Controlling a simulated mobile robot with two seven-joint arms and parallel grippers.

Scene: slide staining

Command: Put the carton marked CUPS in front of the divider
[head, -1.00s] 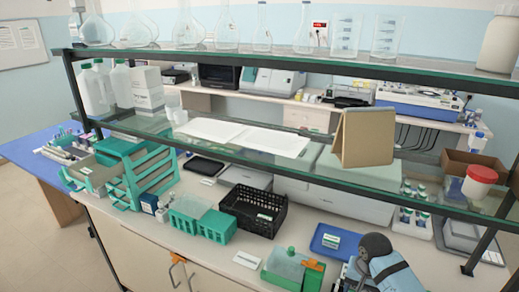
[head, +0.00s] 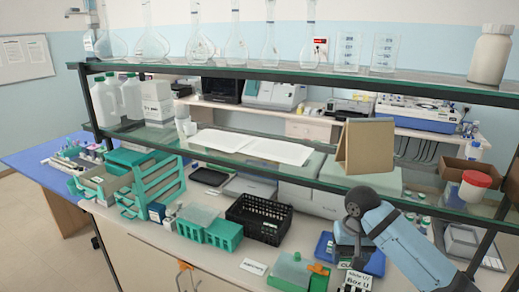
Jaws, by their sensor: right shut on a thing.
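My right gripper (head: 349,246) reaches in from the lower right over the front of the bench, pointing down. A tan, folded upright board (head: 366,146), which looks like the divider, stands on the glass shelf above and behind the gripper. My left gripper is not in view.
The glass shelf (head: 325,183) is above the bench, with open papers (head: 250,146) left of the board and a red-lidded jar (head: 474,186) to its right. An upper shelf holds glassware. A black crate (head: 259,218) and a green box (head: 294,270) stand left of the gripper.

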